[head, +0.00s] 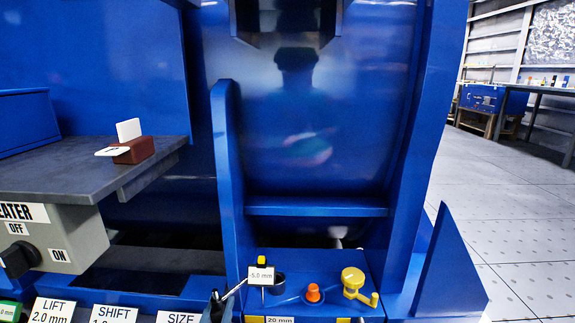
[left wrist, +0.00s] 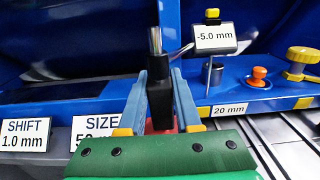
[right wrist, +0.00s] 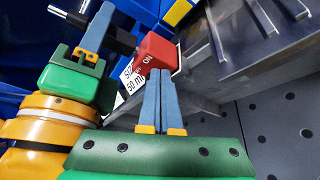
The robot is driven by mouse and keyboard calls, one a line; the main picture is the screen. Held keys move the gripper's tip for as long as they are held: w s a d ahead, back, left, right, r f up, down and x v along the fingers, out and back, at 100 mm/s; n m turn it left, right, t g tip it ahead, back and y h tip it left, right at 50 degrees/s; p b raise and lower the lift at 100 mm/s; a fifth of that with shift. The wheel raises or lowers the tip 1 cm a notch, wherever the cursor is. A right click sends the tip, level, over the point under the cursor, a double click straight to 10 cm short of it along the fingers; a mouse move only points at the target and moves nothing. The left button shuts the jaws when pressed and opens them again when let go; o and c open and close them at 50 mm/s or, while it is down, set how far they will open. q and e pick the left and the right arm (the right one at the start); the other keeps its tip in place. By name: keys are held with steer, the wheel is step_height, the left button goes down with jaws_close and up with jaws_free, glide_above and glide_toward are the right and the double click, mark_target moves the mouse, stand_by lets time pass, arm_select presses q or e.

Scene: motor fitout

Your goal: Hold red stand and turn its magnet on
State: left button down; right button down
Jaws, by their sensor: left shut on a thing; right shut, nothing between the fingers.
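The red stand has a red block base (right wrist: 157,51) marked ON in the right wrist view, and a black post (left wrist: 160,98) with a silver rod on top. A thin arm links the post to a display reading -5.0 mm (head: 261,275). My left gripper (left wrist: 160,78) is shut on the black post, one finger on each side. Behind its fingers only a sliver of the red base shows. In the right wrist view my right gripper (right wrist: 160,76) is shut and empty, its tips close to the red base by the ON mark. I cannot tell if they touch.
An orange knob (head: 313,292) and a yellow knob (head: 353,281) sit on the blue ledge near the display. A heater box (head: 60,240) with a dial and a grey plate (head: 50,172) are at left. LIFT, SHIFT and SIZE signs (head: 181,318) line the front.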

steer(key=shift+w, duration=0.4)
steer(key=shift+a+f, duration=0.1)
steer(key=shift+a, duration=0.2)
stand_by(0.5)
steer(key=shift+a+r, duration=0.15)
steer(key=shift+r, duration=0.15)
steer(key=s, duration=0.6)
steer(key=shift+d+r, duration=0.2)
steer(key=shift+d, duration=0.05)
